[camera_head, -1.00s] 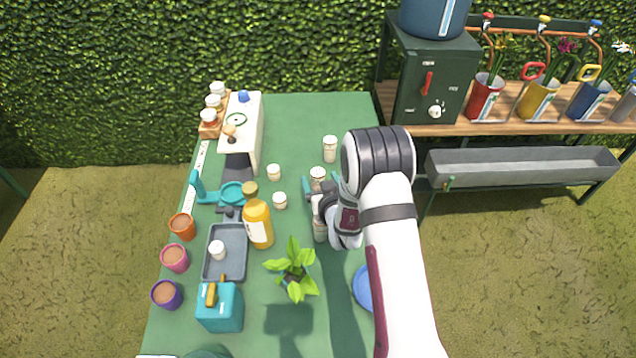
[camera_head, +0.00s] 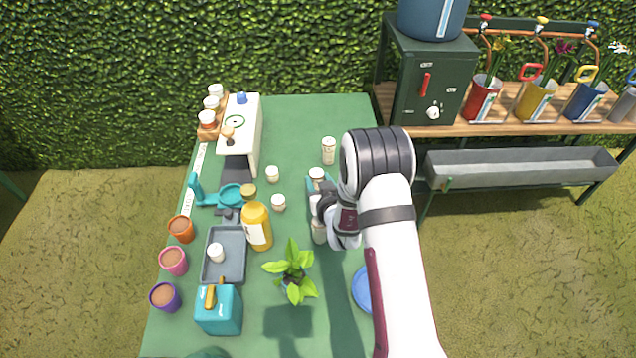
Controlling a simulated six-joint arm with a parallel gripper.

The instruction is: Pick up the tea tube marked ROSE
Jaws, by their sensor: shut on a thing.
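Three pale tea tubes stand in a rough column right of the middle of the green table. The far tube (camera_head: 328,150) stands free and upright. The middle tube (camera_head: 317,175) is at my gripper (camera_head: 318,186), which is shut on it; only its pale top shows clearly. The near tube (camera_head: 319,232) stands just in front of my gripper, partly hidden by it. The labels are too small to read, so I cannot tell which tube is marked ROSE.
Two small white jars (camera_head: 278,203) stand left of my gripper. A yellow bottle (camera_head: 257,226), a potted plant (camera_head: 291,270) and a grey tray (camera_head: 226,268) are nearer. A blue dish (camera_head: 363,289) is partly under my arm. The table's far right is clear.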

